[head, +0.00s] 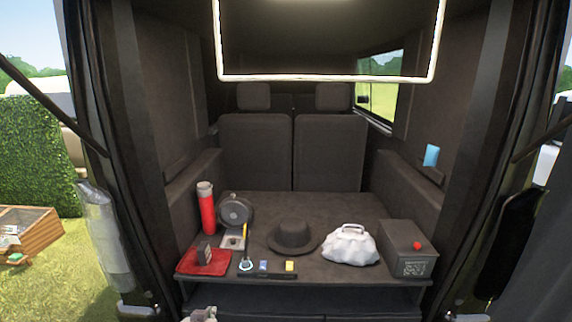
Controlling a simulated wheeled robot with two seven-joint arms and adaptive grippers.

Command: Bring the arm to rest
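On the cargo floor are a red flask (207,212), round grey device (235,212), red mat (200,262), dark hat (293,238), white bag (350,246) and dark box (408,250) with a red knob. A light-edged frame (330,77) hangs above. Free floor lies behind the hat.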

